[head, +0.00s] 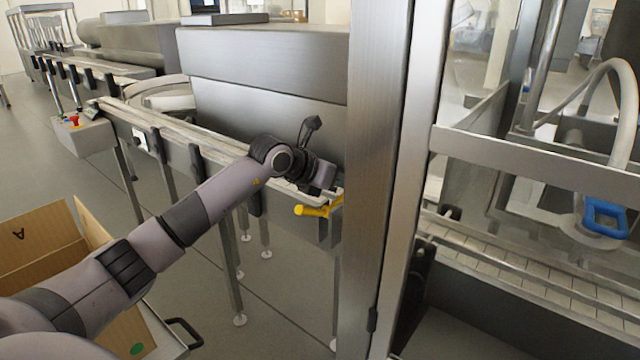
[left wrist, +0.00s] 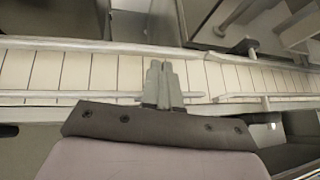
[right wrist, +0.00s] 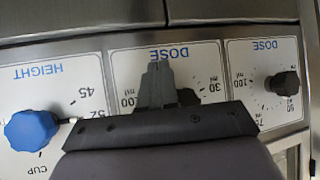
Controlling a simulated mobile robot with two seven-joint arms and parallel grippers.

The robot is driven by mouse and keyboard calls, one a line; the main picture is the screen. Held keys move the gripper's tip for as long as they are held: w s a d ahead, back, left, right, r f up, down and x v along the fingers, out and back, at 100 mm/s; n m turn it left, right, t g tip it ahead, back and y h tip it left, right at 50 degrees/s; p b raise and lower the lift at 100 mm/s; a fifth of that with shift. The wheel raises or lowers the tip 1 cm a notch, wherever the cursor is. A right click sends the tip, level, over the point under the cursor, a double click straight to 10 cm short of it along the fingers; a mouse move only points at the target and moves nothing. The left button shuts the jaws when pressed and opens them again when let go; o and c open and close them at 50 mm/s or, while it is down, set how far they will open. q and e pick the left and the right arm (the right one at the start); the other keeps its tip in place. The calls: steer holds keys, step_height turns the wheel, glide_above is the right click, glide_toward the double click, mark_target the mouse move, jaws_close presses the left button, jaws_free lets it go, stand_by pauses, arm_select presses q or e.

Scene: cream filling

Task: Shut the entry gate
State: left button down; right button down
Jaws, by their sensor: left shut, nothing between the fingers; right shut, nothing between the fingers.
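A yellow lever (head: 318,208) sticks out from the side of the conveyor in the head view, just left of the steel post; I cannot tell for certain that it belongs to the entry gate. My left gripper (left wrist: 163,84) is shut and empty over the slatted conveyor belt (left wrist: 95,70) in the left wrist view. In the head view its wrist is just above the yellow lever, and its fingertips are hidden. My right gripper (right wrist: 157,84) is shut and empty in front of a dial panel (right wrist: 190,62). The right arm is not in the head view.
The steel post (head: 375,160) stands close beside my left wrist. A blue knob (right wrist: 32,130) and black dose knobs (right wrist: 283,84) are on the panel. An open cardboard box (head: 45,235) stands at lower left. A blue handle (head: 604,217) shows at right.

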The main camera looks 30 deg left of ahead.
arm_select(q)
steer(key=shift+w+f+b, duration=0.35)
steer(key=shift+w+f, duration=0.05)
steer(key=shift+f, duration=0.15)
arm_select(e)
steer(key=shift+w+f, duration=0.1)
steer(key=shift+f, duration=0.35)
